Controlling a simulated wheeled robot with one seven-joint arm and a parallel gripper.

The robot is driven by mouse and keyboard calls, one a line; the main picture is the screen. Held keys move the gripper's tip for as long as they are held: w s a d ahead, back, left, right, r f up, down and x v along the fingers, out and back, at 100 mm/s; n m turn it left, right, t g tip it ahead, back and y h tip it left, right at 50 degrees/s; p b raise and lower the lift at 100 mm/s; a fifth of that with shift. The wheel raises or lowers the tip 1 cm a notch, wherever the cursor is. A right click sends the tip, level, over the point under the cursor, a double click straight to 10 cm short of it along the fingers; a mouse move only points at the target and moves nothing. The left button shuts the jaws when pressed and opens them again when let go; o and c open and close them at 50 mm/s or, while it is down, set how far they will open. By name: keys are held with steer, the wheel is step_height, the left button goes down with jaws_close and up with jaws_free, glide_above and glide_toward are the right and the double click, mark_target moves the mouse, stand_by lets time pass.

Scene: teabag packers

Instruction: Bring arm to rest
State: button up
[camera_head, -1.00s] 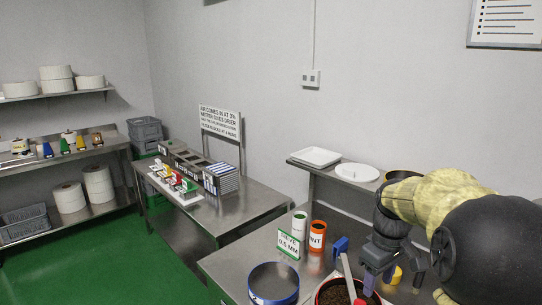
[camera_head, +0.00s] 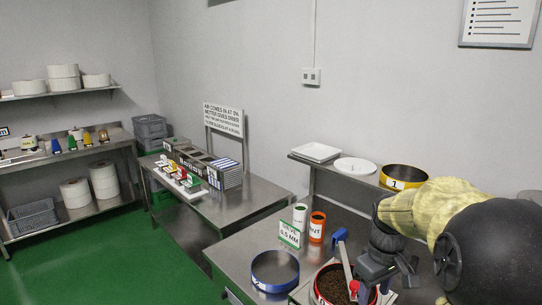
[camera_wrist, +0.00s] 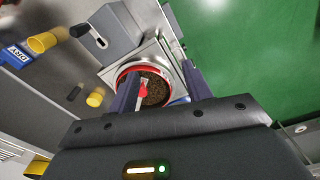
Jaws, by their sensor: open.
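My gripper (camera_head: 388,286) is at the lower right of the head view, just right of a red-rimmed round pan (camera_head: 318,290) of brown granules. Its fingers look apart and I see nothing held between them. In the wrist view my gripper (camera_wrist: 160,72) points toward the same pan (camera_wrist: 120,72), whose rim shows between and behind the fingers. My arm crosses the right edge of the head view and hides part of the bench there.
A blue-rimmed ring (camera_head: 275,271), a green sieve sign (camera_head: 289,235) and an orange container (camera_head: 317,227) stand left of the arm. A yellow ring (camera_head: 403,177) and white trays (camera_head: 316,152) sit on the shelf behind.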

steer(key=s+a+f+m+t, duration=0.2)
steer(key=s+a+f+m, duration=0.3)
steer(key=s, duration=0.6)
step_height(320, 180, down, 4)
steer(key=shift+a+r, duration=0.2)
steer(key=shift+a, duration=1.05)
